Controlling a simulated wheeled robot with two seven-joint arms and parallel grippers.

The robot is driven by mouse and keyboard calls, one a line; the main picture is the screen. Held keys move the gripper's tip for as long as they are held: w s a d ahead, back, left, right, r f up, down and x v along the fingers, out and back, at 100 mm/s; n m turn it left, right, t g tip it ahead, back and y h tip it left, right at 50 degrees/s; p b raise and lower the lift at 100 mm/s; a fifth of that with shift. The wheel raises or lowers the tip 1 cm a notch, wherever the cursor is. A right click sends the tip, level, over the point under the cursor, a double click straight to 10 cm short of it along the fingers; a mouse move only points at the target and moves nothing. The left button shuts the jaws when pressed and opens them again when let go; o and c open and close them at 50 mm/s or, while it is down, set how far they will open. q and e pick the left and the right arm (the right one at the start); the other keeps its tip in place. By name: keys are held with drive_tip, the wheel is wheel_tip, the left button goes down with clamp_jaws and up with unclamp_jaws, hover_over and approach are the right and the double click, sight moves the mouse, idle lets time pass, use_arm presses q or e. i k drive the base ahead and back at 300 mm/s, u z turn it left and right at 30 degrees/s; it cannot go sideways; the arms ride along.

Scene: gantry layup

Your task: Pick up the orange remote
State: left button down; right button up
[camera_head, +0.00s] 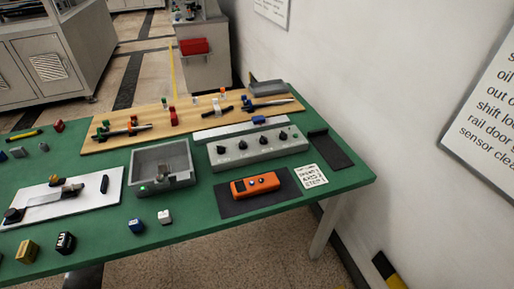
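The orange remote (255,185) lies flat on a dark mat (228,208) near the front right of the green table (205,238). It is orange with small dark marks on its top and front. Nothing covers it and nothing touches it from above. Neither of my grippers shows in the head view.
Behind the remote stands a grey control box (258,150) with several black knobs. A grey open tray (163,166) is to its left, and a white printed card (311,176) to its right. Small blocks lie at the front left. A wall runs along the right.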

sight(241, 188)
drive_tip(key=u, duration=0.05)
drive_tip(key=k, duration=1.1)
drive_tip(key=z, duration=0.65)
drive_tip(key=i, duration=1.2)
drive_tip(key=u, duration=0.7)
